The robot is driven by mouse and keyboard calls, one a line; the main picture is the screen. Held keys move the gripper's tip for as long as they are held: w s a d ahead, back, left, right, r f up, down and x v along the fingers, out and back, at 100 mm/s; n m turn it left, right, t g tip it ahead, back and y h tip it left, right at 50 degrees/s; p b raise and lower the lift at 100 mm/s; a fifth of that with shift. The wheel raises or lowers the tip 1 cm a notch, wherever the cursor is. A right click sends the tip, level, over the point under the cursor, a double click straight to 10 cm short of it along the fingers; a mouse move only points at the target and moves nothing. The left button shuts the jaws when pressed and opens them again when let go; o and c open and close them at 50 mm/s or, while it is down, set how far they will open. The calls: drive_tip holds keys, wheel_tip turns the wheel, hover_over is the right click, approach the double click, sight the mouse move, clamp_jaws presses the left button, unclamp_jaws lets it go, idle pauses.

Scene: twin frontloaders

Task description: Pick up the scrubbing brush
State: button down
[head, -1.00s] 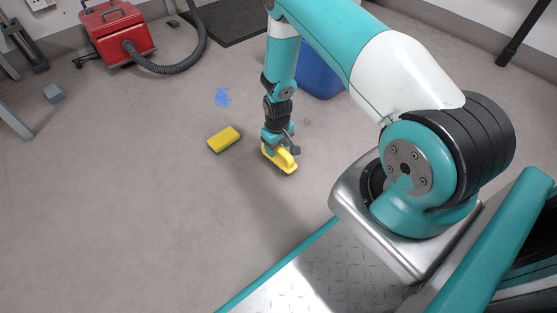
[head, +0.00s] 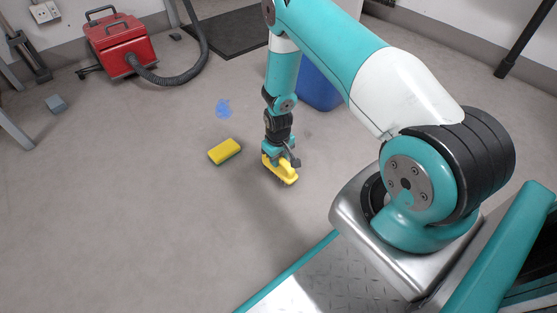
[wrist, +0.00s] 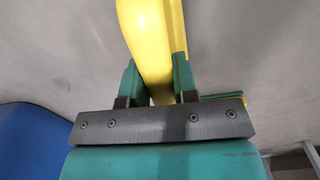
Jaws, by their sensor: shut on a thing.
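The scrubbing brush (head: 284,172) is yellow, near the middle of the head view, by the floor. My gripper (head: 280,160) comes down on it from above and is shut on it. In the wrist view the brush's yellow body (wrist: 150,35) stands between the two green fingers of my gripper (wrist: 157,78). The brush's underside is mostly hidden; I cannot tell clearly whether it touches the floor.
A yellow sponge (head: 224,152) lies on the floor left of the brush. A blue bin (head: 318,88) stands behind my arm. A red vacuum cleaner (head: 121,44) with a black hose is at the back left. The front-left floor is clear.

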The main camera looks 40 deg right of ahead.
wheel_tip(320, 180, up, 19)
drive_tip(key=p, duration=1)
drive_tip(key=shift+r, duration=0.1)
